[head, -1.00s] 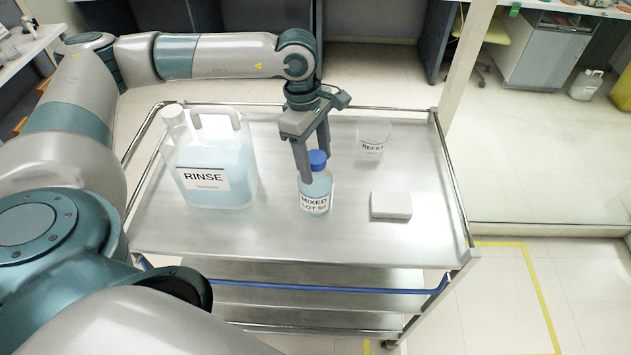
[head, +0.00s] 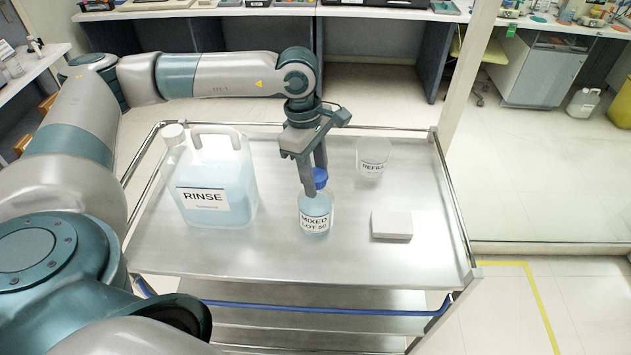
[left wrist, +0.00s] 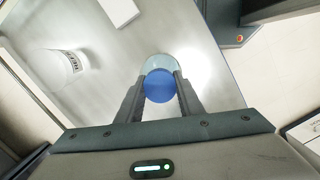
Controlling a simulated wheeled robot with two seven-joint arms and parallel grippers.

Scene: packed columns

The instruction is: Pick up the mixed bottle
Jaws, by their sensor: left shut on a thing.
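The mixed bottle (head: 315,213) is a small clear bottle of pale blue liquid with a blue cap and a white "MIXED LOT 50" label. It stands upright on the steel cart top (head: 270,255). My left gripper (head: 314,183) points down from above and is shut on the bottle at its cap and neck. In the left wrist view, the blue cap (left wrist: 159,86) sits between the two fingers (left wrist: 159,92), with the clear shoulder of the bottle behind it. My right gripper is not in view.
A large "RINSE" jug (head: 215,180) stands left of the bottle. A clear "REFILL" beaker (head: 373,157) stands behind right, and a white block (head: 392,225) lies to the right. A rail (head: 455,190) edges the cart. The front of the cart top is clear.

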